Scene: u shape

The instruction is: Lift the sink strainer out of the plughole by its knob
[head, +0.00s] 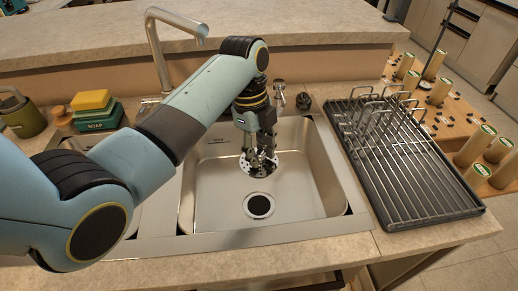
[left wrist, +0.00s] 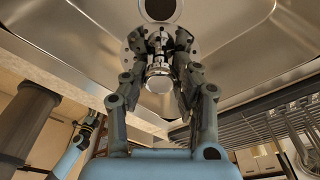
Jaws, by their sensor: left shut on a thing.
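The sink strainer (head: 259,165) is a round metal disc with small holes. In the head view it hangs above the sink basin (head: 300,185), apart from the plughole (head: 259,205), which shows dark and open. My left gripper (head: 258,153) points down and is shut on the strainer's knob. In the left wrist view the fingers (left wrist: 160,50) close around the shiny knob (left wrist: 158,68), with part of the disc (left wrist: 134,42) behind it and the dark plughole (left wrist: 160,8) beyond.
A tap (head: 160,50) stands behind the basin. A wire dish rack (head: 410,165) lies right of the sink. Soap boxes (head: 97,115) with a yellow sponge (head: 90,99) and a green can (head: 22,115) stand at the left. Several upright cylinders (head: 470,145) stand beyond the rack.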

